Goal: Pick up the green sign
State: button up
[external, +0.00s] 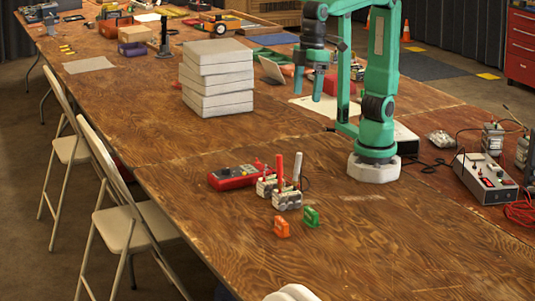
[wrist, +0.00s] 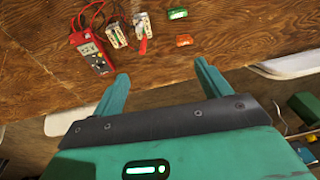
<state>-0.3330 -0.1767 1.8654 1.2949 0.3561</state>
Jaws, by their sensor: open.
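The green sign (external: 311,216) is a small green piece on the wooden table, at the lower middle of the external view. It also shows at the top edge of the wrist view (wrist: 177,13). A similar orange sign (external: 281,227) lies close beside it, apart from it, and also shows in the wrist view (wrist: 184,40). My gripper (external: 309,90) hangs above the table, well away from the green sign. In the wrist view my gripper (wrist: 162,70) is open with nothing between its fingers.
A red multimeter (external: 233,177) and two grey blocks (external: 287,200) with red and white upright parts stand near the signs. A stack of pale slabs (external: 217,77) stands farther back. A grey power box (external: 486,180) is at right. The table's front is mostly bare.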

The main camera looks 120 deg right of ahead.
aim_at(310, 210)
jog(key=shift+w+a+f+g, duration=1.05)
jog(key=shift+w+a, duration=0.55)
jog(key=shift+a, duration=2.35)
jog(key=shift+h, duration=0.3)
notch_tip(310, 210, down, 24)
jog(key=shift+d, duration=0.1)
jog(key=shift+f, duration=0.15)
jog(key=shift+f, duration=2.45)
jog(key=c, duration=1)
jog(key=shift+r, duration=0.1)
jog(key=shift+c, duration=0.2)
